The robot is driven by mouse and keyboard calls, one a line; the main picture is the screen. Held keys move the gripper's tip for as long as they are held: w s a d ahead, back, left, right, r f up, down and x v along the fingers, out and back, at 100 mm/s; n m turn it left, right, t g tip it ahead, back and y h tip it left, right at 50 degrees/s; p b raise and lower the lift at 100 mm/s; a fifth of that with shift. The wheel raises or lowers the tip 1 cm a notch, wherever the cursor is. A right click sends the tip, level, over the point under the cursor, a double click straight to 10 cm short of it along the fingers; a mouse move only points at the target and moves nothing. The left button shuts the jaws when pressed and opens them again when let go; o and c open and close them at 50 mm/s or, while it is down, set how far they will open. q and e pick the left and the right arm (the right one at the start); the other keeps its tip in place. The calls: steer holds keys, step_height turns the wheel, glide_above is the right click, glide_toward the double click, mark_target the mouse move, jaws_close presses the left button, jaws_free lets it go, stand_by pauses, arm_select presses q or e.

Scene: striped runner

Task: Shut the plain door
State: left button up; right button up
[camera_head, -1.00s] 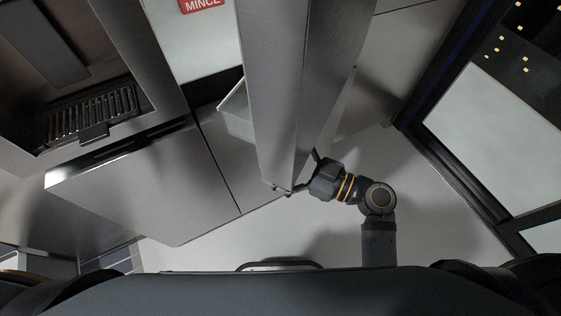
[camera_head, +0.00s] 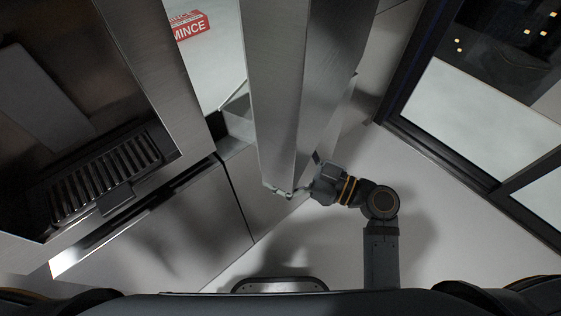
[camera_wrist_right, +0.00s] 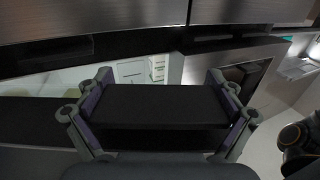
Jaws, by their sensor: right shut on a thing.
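The plain door (camera_head: 325,85) is a brushed-metal slab in the middle of the head view. It stands swung out from the cabinets, with open space to its left. My right gripper (camera_head: 302,191) is at the door's lower end, by its right face. In the wrist view the fingers of my right gripper (camera_wrist_right: 163,102) are on either side of a dark bar (camera_wrist_right: 160,105), which looks like the door handle. The gripper is shut on it. The exact contact is hidden in the head view. My left gripper is not in view.
A red box marked MINCE (camera_head: 188,27) lies in the bright space left of the door. A metal cabinet with an open bay and a dark grille (camera_head: 105,180) stands at the left. A dark-framed window (camera_head: 470,110) is at the right. Pale floor (camera_head: 450,240) is clear around my right arm.

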stand_by(0.3)
steer(key=o, duration=1.3)
steer(key=shift+o, duration=0.2)
steer(key=v, duration=0.7)
steer(key=shift+d, duration=0.25)
steer(key=shift+s+f, duration=0.1)
